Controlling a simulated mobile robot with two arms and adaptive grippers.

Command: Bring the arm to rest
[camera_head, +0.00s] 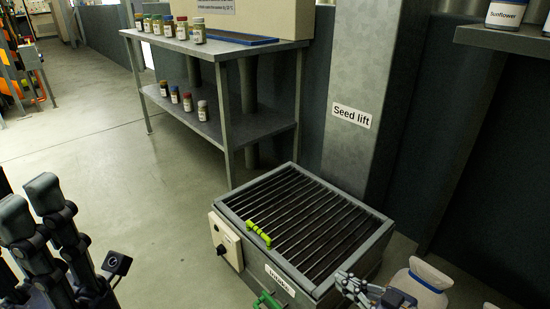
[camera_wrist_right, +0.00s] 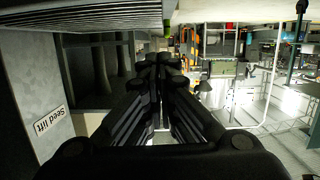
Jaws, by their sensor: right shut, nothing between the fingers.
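My right gripper shows in the right wrist view (camera_wrist_right: 162,62), its dark fingers close together, shut and empty. In the head view it shows at the lower edge (camera_head: 365,289), beside the right front corner of the grated intake box (camera_head: 322,296). The rest of that arm is mostly out of the picture. Dark parts of my left arm and gripper (camera_head: 35,205) stand at the lower left, cut by the frame edge; whether its fingers are open or shut is unclear. Nothing is seen in the left gripper.
A white bag (camera_head: 424,283) stands right of my right gripper. The seed lift column (camera_head: 365,75) rises behind the box. A metal shelf (camera_head: 178,117) holds several jars. Open floor (camera_head: 150,195) lies at left.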

